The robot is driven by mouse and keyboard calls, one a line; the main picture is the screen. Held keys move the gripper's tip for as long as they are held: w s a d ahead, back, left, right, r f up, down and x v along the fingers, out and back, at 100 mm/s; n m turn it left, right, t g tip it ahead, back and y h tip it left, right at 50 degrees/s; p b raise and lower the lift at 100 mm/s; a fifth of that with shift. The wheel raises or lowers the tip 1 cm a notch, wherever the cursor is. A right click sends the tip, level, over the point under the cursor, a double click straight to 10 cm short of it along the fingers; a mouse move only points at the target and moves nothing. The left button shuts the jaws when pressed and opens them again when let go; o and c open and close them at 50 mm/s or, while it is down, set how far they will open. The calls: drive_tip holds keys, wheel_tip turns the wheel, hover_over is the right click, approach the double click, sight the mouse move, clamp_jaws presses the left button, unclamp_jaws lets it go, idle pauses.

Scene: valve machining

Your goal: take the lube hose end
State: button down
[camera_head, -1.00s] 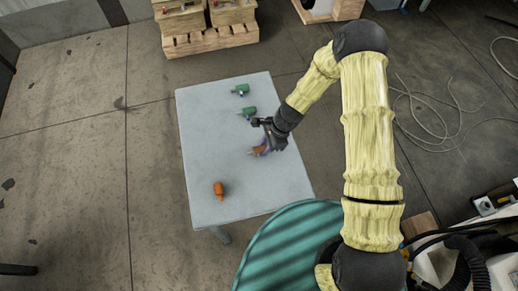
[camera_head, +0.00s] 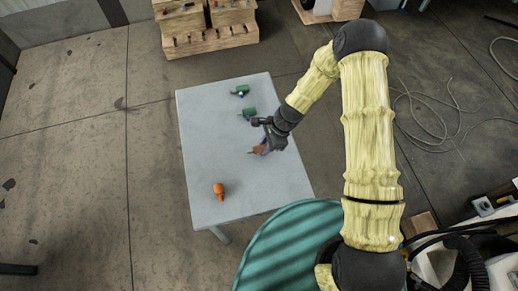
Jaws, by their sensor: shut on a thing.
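My gripper (camera_head: 268,146) is over the right part of the grey table (camera_head: 225,142), at the end of my yellow-sleeved arm. It is shut on a small orange-brown piece (camera_head: 257,150) with a purplish part beside it, low over or at the table top. My fingers hide part of this piece, and I cannot tell whether it touches the table. It is too small to tell whether it is the lube hose end.
Two green pieces (camera_head: 241,90) (camera_head: 249,113) lie towards the table's far side. An orange piece (camera_head: 219,190) lies near the front left. Wooden racks (camera_head: 210,40) stand behind the table. Thin cables (camera_head: 425,125) lie on the floor at right. The table's left side is clear.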

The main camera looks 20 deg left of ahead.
sight(260, 147)
drive_tip(key=shift+r+p, duration=1.8)
drive_tip(key=shift+r, duration=0.6)
